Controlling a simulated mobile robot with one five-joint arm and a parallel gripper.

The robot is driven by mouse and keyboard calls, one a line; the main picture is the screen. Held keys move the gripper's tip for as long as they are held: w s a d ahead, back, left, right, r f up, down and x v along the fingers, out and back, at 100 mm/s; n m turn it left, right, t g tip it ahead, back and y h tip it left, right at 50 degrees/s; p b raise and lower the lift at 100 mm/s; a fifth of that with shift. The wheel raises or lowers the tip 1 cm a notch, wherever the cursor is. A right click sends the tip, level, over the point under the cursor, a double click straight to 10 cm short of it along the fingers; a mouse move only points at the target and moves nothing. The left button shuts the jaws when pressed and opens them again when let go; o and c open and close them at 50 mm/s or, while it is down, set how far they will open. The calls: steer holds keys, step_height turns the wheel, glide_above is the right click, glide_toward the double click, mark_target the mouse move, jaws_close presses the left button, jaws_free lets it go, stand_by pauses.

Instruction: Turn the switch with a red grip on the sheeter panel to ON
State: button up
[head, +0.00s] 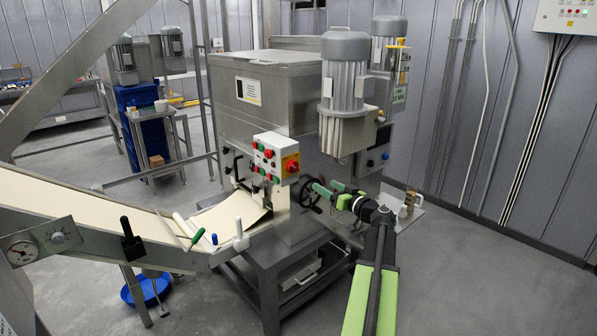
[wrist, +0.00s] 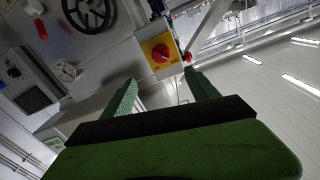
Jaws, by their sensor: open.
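The sheeter panel (head: 268,155) is a pale box with red and green buttons on the front of the steel machine. At its right side is a yellow plate with the red-grip switch (head: 291,164). In the wrist view, the red grip (wrist: 160,54) on its yellow plate is ahead, between my fingers in the picture. Small marks on the plate are too small to read, so I cannot tell the switch's position. My gripper (head: 326,186) is open and empty, to the right of and below the panel in the head view. Its green fingers (wrist: 160,77) appear apart from the switch.
A black handwheel (head: 306,194) is just left of my gripper in the head view; it also shows in the wrist view (wrist: 88,14). A grey motor (head: 345,85) hangs above. A conveyor (head: 100,225) slopes in from the left. Open floor lies at the right front.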

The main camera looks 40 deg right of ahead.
mark_target(296, 169)
steer(key=w, duration=0.5)
steer(key=w+d, duration=0.1)
steer(key=w, duration=0.5)
steer(key=w+d, duration=0.1)
steer(key=w, duration=0.5)
steer(key=shift+w+d, duration=0.15)
steer(key=shift+w, duration=0.1)
steer(key=shift+c, duration=0.4)
